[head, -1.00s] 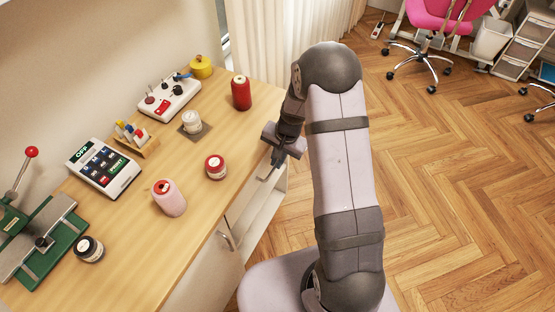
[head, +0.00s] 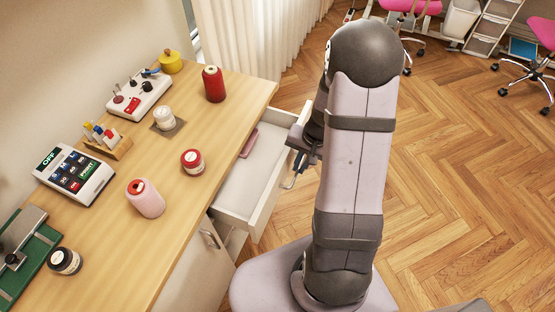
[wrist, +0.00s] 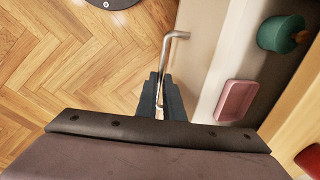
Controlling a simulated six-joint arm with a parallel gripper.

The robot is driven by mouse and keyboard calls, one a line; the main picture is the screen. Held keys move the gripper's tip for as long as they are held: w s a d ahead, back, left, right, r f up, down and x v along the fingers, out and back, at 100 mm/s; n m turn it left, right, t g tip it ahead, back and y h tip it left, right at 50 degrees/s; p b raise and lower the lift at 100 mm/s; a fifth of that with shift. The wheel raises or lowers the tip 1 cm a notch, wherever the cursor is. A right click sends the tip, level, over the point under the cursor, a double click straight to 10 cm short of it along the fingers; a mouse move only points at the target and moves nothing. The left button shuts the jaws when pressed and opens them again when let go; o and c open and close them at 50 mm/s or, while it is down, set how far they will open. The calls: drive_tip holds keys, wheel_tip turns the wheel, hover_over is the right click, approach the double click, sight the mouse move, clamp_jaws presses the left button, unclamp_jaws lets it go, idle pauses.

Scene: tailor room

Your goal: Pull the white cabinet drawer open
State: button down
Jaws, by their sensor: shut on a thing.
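The white cabinet drawer (head: 244,184) stands well out from under the wooden table in the head view. Its inside shows, with a pink tray (wrist: 236,101) in it. A teal spool (wrist: 280,34) also lies in the drawer in the wrist view. My gripper (wrist: 160,88) is shut on the drawer's metal handle (wrist: 172,38), at the drawer's front. In the head view my gripper (head: 292,172) is at the drawer's outer front, partly hidden by my arm.
A cabinet door (head: 185,275) is below. Wooden floor (head: 450,200) to the right is clear.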

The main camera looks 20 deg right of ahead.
drive_tip(key=s+d+b, duration=0.2)
drive_tip(key=s+d, duration=0.8)
drive_tip(key=d, duration=0.1)
drive_tip(key=shift+s, duration=0.4)
drive_tip(key=shift+r, duration=0.1)
drive_tip(key=c, duration=2.2)
unclamp_jaws()
drive_tip(key=shift+s+d+r+p, duration=0.1)
drive_tip(key=shift+s+d+r, duration=0.05)
drive_tip(key=shift+r, duration=1.05)
drive_tip(key=shift+s+d+r+p, duration=0.15)
drive_tip(key=shift+r, duration=1.05)
drive_tip(key=shift+s+d+r+p, duration=0.1)
drive_tip(key=shift+s+d+r, duration=0.05)
drive_tip(key=shift+r, duration=1.05)
drive_tip(key=shift+m, duration=0.3)
